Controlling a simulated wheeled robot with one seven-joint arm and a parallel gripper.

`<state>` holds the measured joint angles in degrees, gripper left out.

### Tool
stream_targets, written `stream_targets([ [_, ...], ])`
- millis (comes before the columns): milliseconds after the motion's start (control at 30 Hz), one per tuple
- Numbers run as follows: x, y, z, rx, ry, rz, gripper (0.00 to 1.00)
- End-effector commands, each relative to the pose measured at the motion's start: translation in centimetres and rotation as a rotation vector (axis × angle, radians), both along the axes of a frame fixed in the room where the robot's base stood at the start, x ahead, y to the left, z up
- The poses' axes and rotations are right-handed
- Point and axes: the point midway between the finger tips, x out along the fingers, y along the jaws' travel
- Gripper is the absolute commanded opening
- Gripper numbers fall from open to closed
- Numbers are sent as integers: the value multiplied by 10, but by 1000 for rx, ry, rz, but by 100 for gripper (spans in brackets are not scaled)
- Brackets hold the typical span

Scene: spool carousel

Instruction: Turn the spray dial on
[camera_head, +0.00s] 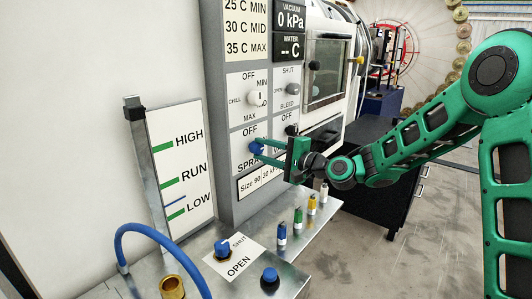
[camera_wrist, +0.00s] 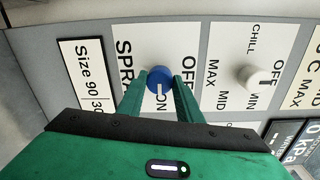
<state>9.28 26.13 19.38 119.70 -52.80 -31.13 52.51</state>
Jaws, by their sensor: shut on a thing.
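The spray dial (camera_head: 256,147) is a blue round knob on the grey control panel, between the words OFF and SPRAY. In the wrist view the blue dial (camera_wrist: 160,79) shows a white pointer line running down toward my gripper, at right angles to the OFF label. My green gripper (camera_head: 258,149) reaches in from the right, its two fingers shut on the dial. In the wrist view the fingertips (camera_wrist: 160,84) sit on either side of the dial. Part of the dial and of the label is hidden by the fingers.
The white chill dial (camera_head: 257,98) is just above the spray dial. Other knobs, including a grey bleed dial (camera_head: 292,89), are close by to the right. Below stand several coloured bottles (camera_head: 298,217), a blue valve knob (camera_head: 222,247) and a blue button (camera_head: 270,275) on a metal bench.

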Motion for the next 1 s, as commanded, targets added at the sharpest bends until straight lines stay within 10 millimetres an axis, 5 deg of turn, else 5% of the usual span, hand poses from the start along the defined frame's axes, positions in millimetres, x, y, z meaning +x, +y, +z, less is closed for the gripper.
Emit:
stream_targets([
  [200, 2, -2, -2, -3, 1, -6, 10],
  [233, 2, -2, -2, -3, 1, -6, 39],
  [300, 1, -2, -2, -3, 1, -5, 51],
  [667, -2, -4, -1, -3, 0, -3, 51],
  [1000, -35, -49, 0, -3, 2, -7, 51],
])
